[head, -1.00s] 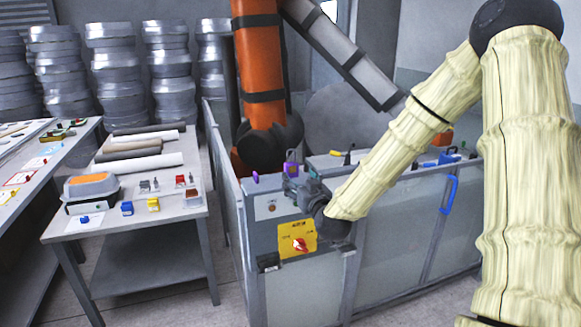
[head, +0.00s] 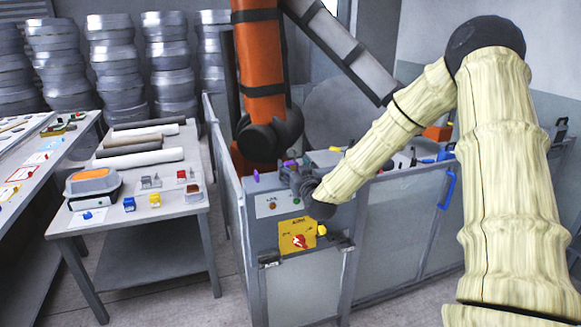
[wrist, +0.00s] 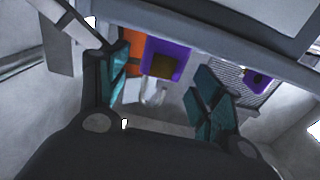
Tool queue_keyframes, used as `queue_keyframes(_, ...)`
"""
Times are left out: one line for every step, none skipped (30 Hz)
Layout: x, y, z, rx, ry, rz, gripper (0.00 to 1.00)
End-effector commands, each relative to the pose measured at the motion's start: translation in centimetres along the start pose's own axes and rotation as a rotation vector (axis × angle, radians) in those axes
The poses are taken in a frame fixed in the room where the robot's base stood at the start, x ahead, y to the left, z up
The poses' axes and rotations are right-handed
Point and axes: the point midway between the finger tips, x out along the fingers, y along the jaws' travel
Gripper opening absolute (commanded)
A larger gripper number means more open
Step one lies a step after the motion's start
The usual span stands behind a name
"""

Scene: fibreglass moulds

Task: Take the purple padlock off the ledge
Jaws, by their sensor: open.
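The purple padlock (wrist: 178,48) shows in the wrist view beyond and between my fingers, with a dark patch on its face and a pale shackle-like loop at its lower edge. In the head view only a small purple bit of the padlock (head: 290,163) shows behind my gripper (head: 290,176), on the ledge at the top of the grey cabinet (head: 262,190). My gripper is open; its teal-padded fingertips (wrist: 160,90) stand to either side of the padlock in the wrist view. I cannot tell how deep the padlock lies between them.
A second purple piece (head: 256,176) stands to the left on the ledge; a purple piece also shows at right in the wrist view (wrist: 257,80). A yellow panel with a red knob (head: 299,242) is below. An orange arm (head: 262,70) stands behind.

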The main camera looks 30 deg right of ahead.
Motion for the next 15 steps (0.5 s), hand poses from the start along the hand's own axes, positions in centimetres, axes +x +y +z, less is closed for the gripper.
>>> queue_keyframes(0.5,0.1,-0.2,0.001,-0.001,0.001,0.66)
queue_keyframes(0.8,0.1,-0.2,0.001,-0.001,0.001,0.66)
queue_keyframes(1.2,0.1,-0.1,0.000,-0.001,0.001,0.66)
queue_keyframes(1.5,0.1,-0.1,0.000,0.000,0.001,0.66)
queue_keyframes(1.8,0.1,-0.1,0.000,0.000,0.001,0.66)
queue_keyframes(2.1,0.1,-0.1,0.000,0.000,0.001,0.66)
queue_keyframes(2.3,0.1,-0.1,0.000,0.000,0.001,0.66)
queue_keyframes(2.5,0.1,0.0,0.000,0.000,0.001,0.66)
queue_keyframes(2.7,0.1,0.0,0.000,0.000,0.001,0.66)
queue_keyframes(2.8,0.1,0.0,0.001,0.000,0.001,0.66)
queue_keyframes(2.8,0.1,0.0,0.001,0.000,0.001,0.66)
queue_keyframes(2.9,0.1,0.0,0.001,0.000,0.001,0.66)
queue_keyframes(2.9,0.1,0.1,0.001,0.000,0.001,0.66)
queue_keyframes(2.9,0.1,0.1,0.001,0.000,0.001,0.66)
queue_keyframes(2.9,0.1,0.1,0.001,0.000,0.001,0.66)
